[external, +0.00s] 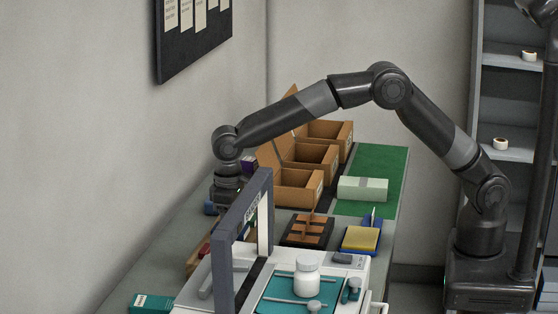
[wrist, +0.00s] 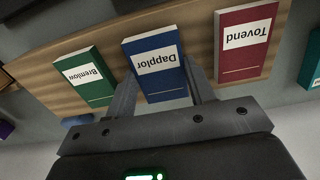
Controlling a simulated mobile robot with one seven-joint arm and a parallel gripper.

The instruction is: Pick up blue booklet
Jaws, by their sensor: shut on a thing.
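The blue booklet (wrist: 155,70) has a white label reading "Dapplor" and shows upside down in the wrist view. It stands in a row against a wooden holder (wrist: 199,35), between a green booklet and a red one. My gripper (wrist: 160,82) has one finger on each side of the blue booklet and is shut on it. In the external view my gripper (external: 226,204) is low over the left side of the bench, partly behind a grey frame. The blue booklet cannot be made out there.
The green "Brenlon" booklet (wrist: 85,77) and red "Tovend" booklet (wrist: 246,42) stand close on either side. The grey upright frame (external: 228,262) rises near my gripper. Open cardboard boxes (external: 291,190) stand to its right. The wall is close on the left.

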